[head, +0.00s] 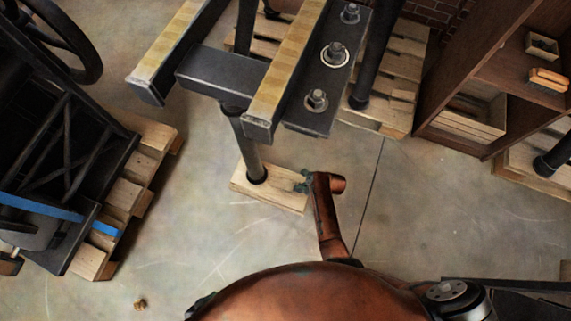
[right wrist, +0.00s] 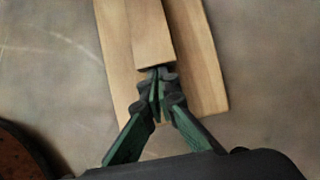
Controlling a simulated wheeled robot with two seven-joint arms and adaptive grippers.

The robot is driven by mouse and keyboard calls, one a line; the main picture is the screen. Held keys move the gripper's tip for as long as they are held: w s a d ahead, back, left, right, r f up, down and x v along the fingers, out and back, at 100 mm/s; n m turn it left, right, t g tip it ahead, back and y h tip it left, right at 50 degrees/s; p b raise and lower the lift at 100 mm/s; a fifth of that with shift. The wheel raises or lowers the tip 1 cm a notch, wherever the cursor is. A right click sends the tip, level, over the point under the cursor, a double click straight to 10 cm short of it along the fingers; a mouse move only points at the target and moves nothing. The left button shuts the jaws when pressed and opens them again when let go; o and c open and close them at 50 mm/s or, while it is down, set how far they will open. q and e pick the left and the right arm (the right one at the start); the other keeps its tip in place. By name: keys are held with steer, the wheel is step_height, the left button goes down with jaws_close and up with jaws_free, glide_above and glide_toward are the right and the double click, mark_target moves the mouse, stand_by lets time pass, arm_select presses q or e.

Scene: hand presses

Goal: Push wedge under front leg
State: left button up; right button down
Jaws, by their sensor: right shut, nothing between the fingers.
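The front leg (head: 246,146) is a dark metal post under a heavy frame. Its foot stands on a light wooden board (head: 240,188), which also shows in the right wrist view (right wrist: 205,75). The wedge (right wrist: 150,35) is a narrower pale wooden block lying on that board, its near end facing my right gripper. Whether its far end is under the foot is out of that view. My right gripper (head: 302,182) is shut and empty, green fingers together, with the tips (right wrist: 158,78) at the wedge's near end, seemingly touching it. My left gripper is not in view.
A dark press on a pallet (head: 125,195) stands at the left. Another pallet (head: 400,75) lies behind the frame. A wooden shelf (head: 480,85) stands at the right. A small brown scrap (head: 140,304) lies on the floor. The concrete floor around the board is mostly clear.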

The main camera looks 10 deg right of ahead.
mark_target(291, 186)
steer(key=shift+w+a, duration=0.25)
steer(key=shift+a, duration=0.1)
stand_by(0.3)
steer(key=shift+w+a, duration=0.15)
steer(key=shift+a, duration=0.15)
steer(key=shift+w+a, duration=0.5)
steer(key=shift+a, duration=0.15)
stand_by(0.3)
